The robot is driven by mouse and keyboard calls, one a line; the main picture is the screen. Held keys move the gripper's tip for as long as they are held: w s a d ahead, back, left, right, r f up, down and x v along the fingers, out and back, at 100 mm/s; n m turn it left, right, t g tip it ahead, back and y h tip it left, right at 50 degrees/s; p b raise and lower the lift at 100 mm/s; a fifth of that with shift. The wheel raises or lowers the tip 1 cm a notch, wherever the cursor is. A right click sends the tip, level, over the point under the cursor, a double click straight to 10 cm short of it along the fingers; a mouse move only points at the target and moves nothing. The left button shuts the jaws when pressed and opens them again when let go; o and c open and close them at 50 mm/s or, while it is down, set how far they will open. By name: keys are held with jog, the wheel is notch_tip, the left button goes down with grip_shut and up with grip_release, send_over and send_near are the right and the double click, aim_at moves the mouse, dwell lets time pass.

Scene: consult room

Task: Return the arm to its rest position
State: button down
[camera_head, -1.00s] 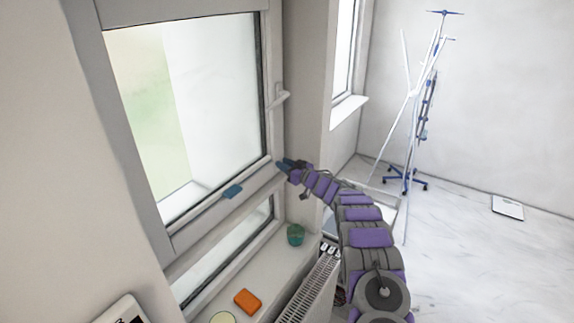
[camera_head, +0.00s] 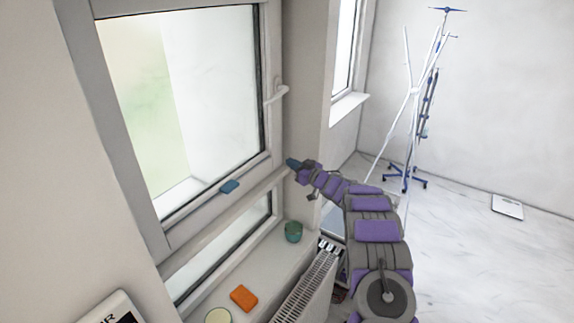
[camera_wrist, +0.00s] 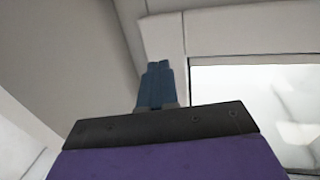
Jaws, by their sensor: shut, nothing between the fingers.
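My purple and grey arm (camera_head: 376,231) reaches up from the lower right in the head view. My gripper (camera_head: 291,163) is at its end, in front of the window frame's lower right corner. In the wrist view the blue fingers of my gripper (camera_wrist: 157,68) lie side by side, shut and empty. The wall and the pale window frame (camera_wrist: 240,28) show beyond them. I cannot tell from the picture how far the fingertips are from the frame.
A blue item (camera_head: 229,187) rests on the window's lower frame. The sill (camera_head: 268,268) holds a green cup (camera_head: 293,232), an orange block (camera_head: 244,298) and a pale round item (camera_head: 218,316). A radiator (camera_head: 306,288) stands below. A drip stand (camera_head: 413,120) and a scale (camera_head: 507,206) are farther right.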

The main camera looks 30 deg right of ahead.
jog(key=shift+s+d+r+m+h+b, duration=0.5)
jog(key=shift+s+d+m+h+b, duration=0.3)
jog(key=shift+s+d+h+b, duration=1.9)
jog(key=s+a+f+g+b, duration=0.4)
jog(key=s+a, duration=0.9)
jog(key=s, duration=0.5)
jog(key=s+a+f+m+g+b, duration=0.1)
jog(key=s+a+f+g+b, duration=0.4)
jog(key=s+a, duration=0.8)
jog(key=s+a+f+g+y+b, duration=0.1)
jog(key=s+a+f+g+b, duration=0.4)
jog(key=s, duration=2)
jog(key=a+f+g, duration=0.1)
jog(key=a+g, duration=0.4)
jog(key=a, duration=0.3)
jog(key=shift+a, duration=0.3)
